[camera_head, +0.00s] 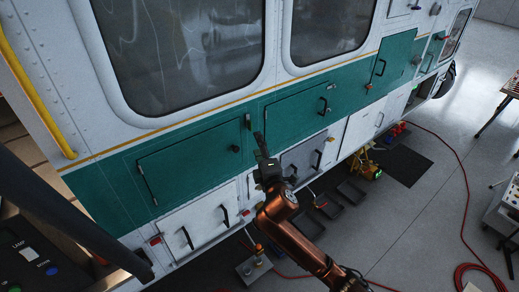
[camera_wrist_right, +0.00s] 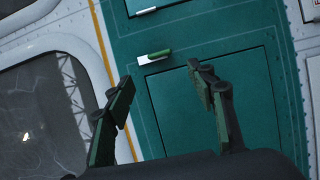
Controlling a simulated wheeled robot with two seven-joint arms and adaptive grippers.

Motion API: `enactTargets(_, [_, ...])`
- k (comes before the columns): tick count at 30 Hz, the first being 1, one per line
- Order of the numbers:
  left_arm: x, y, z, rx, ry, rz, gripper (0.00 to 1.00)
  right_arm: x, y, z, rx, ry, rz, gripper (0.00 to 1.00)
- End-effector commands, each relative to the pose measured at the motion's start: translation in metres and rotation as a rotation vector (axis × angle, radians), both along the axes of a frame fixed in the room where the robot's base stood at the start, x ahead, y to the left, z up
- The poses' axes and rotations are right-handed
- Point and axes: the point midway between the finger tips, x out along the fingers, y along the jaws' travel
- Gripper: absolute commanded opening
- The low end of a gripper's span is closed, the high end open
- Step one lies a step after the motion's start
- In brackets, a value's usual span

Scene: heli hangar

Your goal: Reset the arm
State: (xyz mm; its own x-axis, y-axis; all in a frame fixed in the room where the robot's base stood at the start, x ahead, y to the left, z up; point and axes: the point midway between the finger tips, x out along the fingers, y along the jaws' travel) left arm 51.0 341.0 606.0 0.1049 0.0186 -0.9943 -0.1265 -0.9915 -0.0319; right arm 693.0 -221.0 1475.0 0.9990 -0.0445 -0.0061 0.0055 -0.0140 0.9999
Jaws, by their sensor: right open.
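My right arm (camera_head: 300,243), copper-coloured, reaches up from the bottom of the head view. My right gripper (camera_head: 261,145) is in front of the helicopter's green side band, between a large green hatch (camera_head: 190,160) and a smaller one to its right. In the right wrist view its two dark fingers (camera_wrist_right: 160,75) are spread apart with nothing between them. A green hatch (camera_wrist_right: 215,105) with a small green-and-silver latch (camera_wrist_right: 154,56) shows beyond them. How near the fingertips are to the panel is hard to tell. My left gripper is not in view.
The white and green helicopter side (camera_head: 85,125) fills the upper left. A yellow rail (camera_head: 35,90) and a control panel (camera_head: 30,262) are at left. Dark trays (camera_head: 350,192) and a yellow-green device (camera_head: 365,167) lie below the side. A red hose (camera_head: 463,180) crosses the open floor at right.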

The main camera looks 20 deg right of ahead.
Motion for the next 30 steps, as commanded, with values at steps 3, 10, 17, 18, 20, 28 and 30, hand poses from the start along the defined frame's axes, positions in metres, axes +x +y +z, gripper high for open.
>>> enactTargets(3, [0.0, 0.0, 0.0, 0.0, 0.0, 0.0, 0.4, -0.011, 0.0, 0.0, 0.001, 0.0, 0.0, 0.51])
enactTargets(10, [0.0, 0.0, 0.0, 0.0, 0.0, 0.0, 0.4, -0.016, 0.0, 0.0, 0.001, 0.0, -0.001, 0.51])
enactTargets(17, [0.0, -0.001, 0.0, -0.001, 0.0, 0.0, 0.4, -0.015, 0.0, 0.0, 0.0, 0.0, -0.001, 0.51])
enactTargets(18, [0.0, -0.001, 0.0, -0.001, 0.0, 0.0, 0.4, -0.015, 0.0, 0.0, 0.001, 0.0, -0.001, 0.51])
enactTargets(20, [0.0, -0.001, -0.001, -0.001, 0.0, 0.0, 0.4, -0.015, 0.0, -0.002, 0.001, 0.002, -0.001, 0.51])
enactTargets(28, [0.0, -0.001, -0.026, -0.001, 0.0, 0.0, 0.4, 0.007, -0.016, -0.116, 0.075, 0.134, -0.022, 0.51])
enactTargets(30, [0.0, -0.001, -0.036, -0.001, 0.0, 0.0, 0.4, 0.012, -0.025, -0.168, 0.112, 0.192, -0.034, 0.51])
